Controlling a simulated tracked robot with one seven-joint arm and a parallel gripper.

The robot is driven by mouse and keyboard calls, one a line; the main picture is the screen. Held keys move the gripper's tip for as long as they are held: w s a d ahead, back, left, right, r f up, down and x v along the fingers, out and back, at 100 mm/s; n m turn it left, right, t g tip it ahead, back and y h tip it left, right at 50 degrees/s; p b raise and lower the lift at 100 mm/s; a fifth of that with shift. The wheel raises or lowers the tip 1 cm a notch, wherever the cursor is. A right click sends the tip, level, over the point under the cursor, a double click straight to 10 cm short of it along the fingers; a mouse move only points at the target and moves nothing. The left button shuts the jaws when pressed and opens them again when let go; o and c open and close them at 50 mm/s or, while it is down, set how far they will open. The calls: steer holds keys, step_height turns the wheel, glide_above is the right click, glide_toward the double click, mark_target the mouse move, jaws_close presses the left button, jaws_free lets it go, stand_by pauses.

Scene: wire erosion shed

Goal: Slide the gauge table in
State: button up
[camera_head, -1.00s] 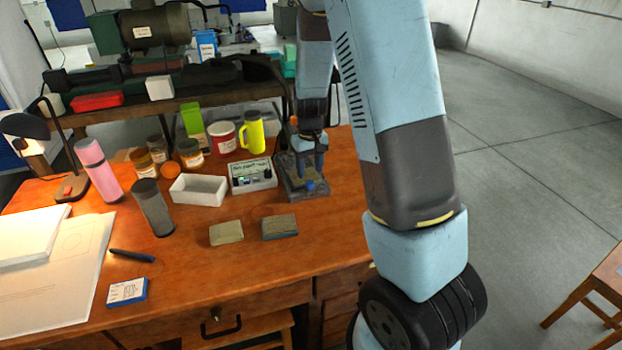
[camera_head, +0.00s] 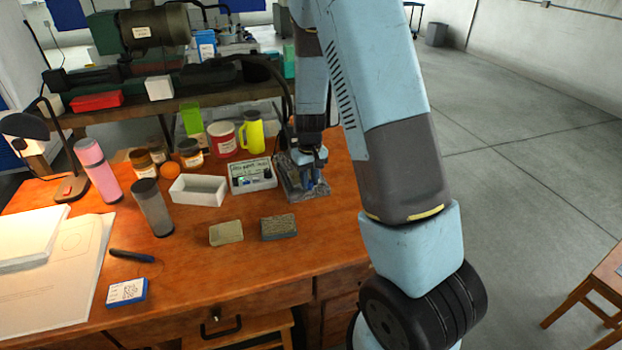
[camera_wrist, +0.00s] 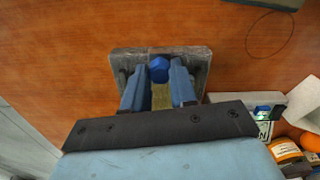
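The gauge table is a small grey metal stand (camera_head: 311,191) on the right of the wooden desk. The wrist view shows its grey plate (camera_wrist: 201,58) from above, with a yellowish strip (camera_wrist: 161,97) along the middle and a round blue knob (camera_wrist: 159,68). My gripper (camera_head: 309,160) is low over the stand, pointing down. In the wrist view its two blue fingers (camera_wrist: 159,75) are apart, one on each side of the knob. Contact with the knob cannot be made out. In the head view the gripper hides the back of the stand and the knob.
A white-framed box (camera_head: 251,175) stands close left of the stand. A white tray (camera_head: 198,190), a yellow jug (camera_head: 252,131) and a red-and-white tin (camera_head: 222,139) are further left. Two blocks, tan (camera_head: 226,233) and grey (camera_head: 278,227), lie in front. The desk right of the stand is clear.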

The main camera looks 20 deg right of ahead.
jaws_close()
steer(key=w, duration=0.5)
stand_by(0.3)
steer(key=o, duration=0.5)
jaws_free()
step_height(320, 180, up, 14)
steer(key=shift+f, duration=0.15)
